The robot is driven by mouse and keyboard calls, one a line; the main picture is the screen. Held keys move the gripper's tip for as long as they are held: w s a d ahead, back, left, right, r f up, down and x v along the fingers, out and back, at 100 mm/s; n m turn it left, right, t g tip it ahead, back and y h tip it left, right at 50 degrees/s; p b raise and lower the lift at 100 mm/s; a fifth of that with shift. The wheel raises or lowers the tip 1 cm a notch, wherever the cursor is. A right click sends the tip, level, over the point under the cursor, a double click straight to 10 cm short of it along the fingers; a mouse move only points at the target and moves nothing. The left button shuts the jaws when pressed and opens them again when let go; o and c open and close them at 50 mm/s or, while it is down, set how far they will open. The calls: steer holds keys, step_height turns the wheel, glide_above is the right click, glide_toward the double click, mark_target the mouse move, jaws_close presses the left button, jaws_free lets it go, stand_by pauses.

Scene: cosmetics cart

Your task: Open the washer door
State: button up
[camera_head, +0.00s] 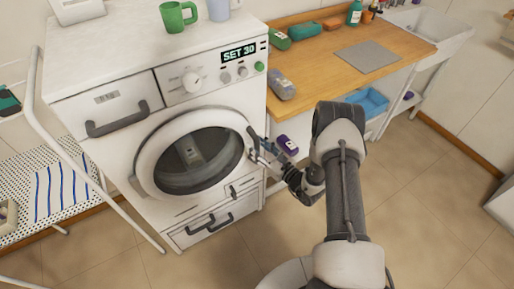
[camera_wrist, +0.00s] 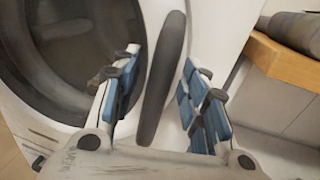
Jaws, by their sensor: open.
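The white washer (camera_head: 120,75) stands at left centre in the head view. Its round door (camera_head: 150,150) has a dark glass window and looks closed. The dark door handle (camera_wrist: 164,80) stands upright in the middle of the wrist view, on the door's right-hand rim. My gripper (camera_head: 262,150) is at that rim in the head view. In the wrist view my gripper (camera_wrist: 160,68) is open, with one blue-padded finger on each side of the handle. Gaps show beside the handle, so the fingers look apart from it. In the head view the gripper partly hides the handle.
A wooden counter (camera_head: 345,45) with bottles and a grey mat stands right of the washer; its edge (camera_wrist: 285,65) is close at right in the wrist view. A green mug (camera_head: 177,17) is on the washer. A white rack stands at left. Floor in front is clear.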

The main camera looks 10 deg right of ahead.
steer(key=shift+w+a, duration=0.15)
steer(key=shift+w, duration=0.15)
steer(key=shift+c, duration=0.2)
jaws_close()
stand_by(0.5)
